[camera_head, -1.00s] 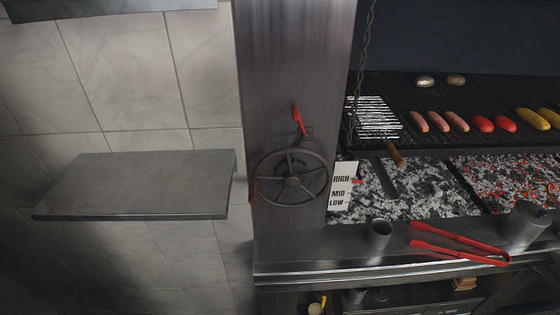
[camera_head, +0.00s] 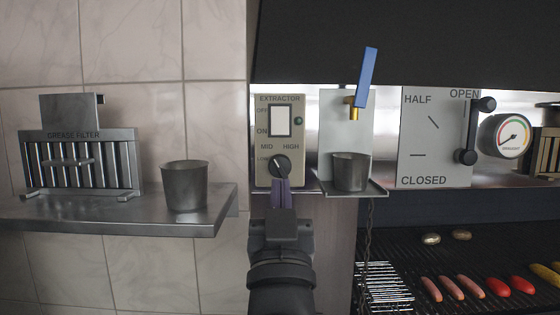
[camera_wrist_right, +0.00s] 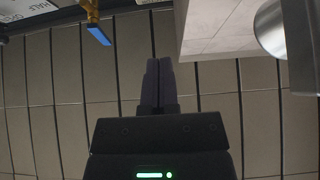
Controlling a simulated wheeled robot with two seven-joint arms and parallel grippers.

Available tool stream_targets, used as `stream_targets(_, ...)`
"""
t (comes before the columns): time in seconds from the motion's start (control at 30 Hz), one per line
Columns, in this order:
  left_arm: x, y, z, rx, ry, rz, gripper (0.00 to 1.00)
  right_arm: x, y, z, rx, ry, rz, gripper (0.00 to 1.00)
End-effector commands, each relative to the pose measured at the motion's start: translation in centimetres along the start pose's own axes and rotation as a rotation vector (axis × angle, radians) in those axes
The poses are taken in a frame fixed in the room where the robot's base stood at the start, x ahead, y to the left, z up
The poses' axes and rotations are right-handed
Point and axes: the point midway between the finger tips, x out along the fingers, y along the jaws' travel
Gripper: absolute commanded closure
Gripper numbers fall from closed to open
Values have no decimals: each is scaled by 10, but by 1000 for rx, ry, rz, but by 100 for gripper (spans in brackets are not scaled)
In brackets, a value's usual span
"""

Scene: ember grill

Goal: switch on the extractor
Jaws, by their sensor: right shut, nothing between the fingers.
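The extractor panel (camera_head: 262,141) is a beige box on the wall in the middle of the head view. My left gripper is not in view.
A steel shelf (camera_head: 215,222) at left holds a grease filter (camera_head: 85,137) and a metal cup (camera_head: 185,187). Right of the panel are another cup (camera_head: 350,172), a blue-handled valve (camera_head: 366,77) and a HALF/OPEN/CLOSED lever plate (camera_head: 430,170). The grill lies lower right.

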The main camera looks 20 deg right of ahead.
Motion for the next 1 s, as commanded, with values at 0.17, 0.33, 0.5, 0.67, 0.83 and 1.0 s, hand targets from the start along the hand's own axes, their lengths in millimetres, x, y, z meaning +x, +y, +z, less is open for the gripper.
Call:
stream_targets(0.17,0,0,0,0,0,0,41,1,0,-2,0,7,-1,100)
stream_targets(0.33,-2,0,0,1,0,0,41,4,0,-2,-1,5,-1,100)
stream_targets(0.5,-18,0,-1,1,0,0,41,31,0,-5,-2,3,-1,100)
stream_targets(0.67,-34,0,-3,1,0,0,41,67,0,-5,-2,3,0,100)
stream_targets(0.83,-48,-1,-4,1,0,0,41,103,0,-5,-2,3,-1,100)
stream_targets(1.0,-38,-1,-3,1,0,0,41,119,0,19,-2,1,0,100)
